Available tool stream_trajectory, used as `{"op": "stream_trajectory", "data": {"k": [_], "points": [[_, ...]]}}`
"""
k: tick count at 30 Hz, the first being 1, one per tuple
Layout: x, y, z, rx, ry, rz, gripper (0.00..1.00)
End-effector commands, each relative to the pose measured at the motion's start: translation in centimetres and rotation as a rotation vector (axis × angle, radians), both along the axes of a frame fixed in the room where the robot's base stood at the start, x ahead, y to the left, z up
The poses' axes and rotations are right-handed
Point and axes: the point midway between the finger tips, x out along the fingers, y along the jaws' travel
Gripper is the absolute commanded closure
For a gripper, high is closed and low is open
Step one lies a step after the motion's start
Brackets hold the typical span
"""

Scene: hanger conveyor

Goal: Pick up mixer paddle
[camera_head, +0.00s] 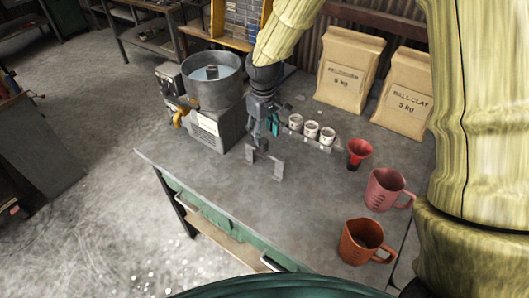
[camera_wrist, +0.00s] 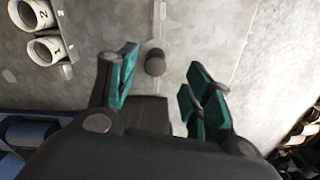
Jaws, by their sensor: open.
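A grey metal bracket-like piece with two upright plates, which looks like the mixer paddle (camera_head: 278,169), stands on the workbench in the head view. A dark round knob (camera_wrist: 155,64), apparently the top of the paddle's shaft, shows between the spread fingers, nearer the left one. Whether the fingers reach down to its height I cannot tell.
A mixer with a metal bowl (camera_head: 213,88) stands left of my gripper.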

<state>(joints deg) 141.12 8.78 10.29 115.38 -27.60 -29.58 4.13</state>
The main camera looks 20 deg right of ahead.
Motion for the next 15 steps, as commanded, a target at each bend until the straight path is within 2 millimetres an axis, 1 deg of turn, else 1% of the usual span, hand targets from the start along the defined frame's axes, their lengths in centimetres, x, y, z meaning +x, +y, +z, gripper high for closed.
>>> {"op": "stream_trajectory", "data": {"k": [8,15], "points": [[-0.1,-0.3,-2.0,0.000,0.001,-0.001,0.49],[0.4,-0.3,-4.4,-0.001,0.003,0.001,0.49]]}}
